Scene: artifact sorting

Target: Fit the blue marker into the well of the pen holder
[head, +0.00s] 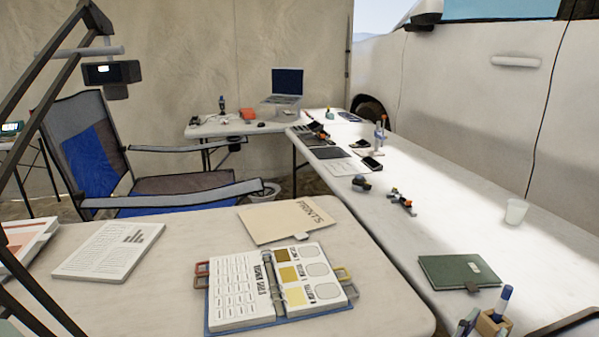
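A tan pen holder (492,323) is at the bottom right of the head view, on the right-hand table, cut off by the lower edge. A marker with a blue end (507,292) and a pale shaft stands upright, slightly tilted, at the holder. I cannot tell whether it sits in a well or behind the holder. Other pens (466,322) with dark and purplish parts show just left of the holder, partly cut off. My gripper is not in view.
A green notebook (460,270) and a white cup (516,211) are behind the holder. An open binder (275,284), a folder (288,221) and papers (108,250) lie on the near table. A dark edge (566,322) shows at bottom right.

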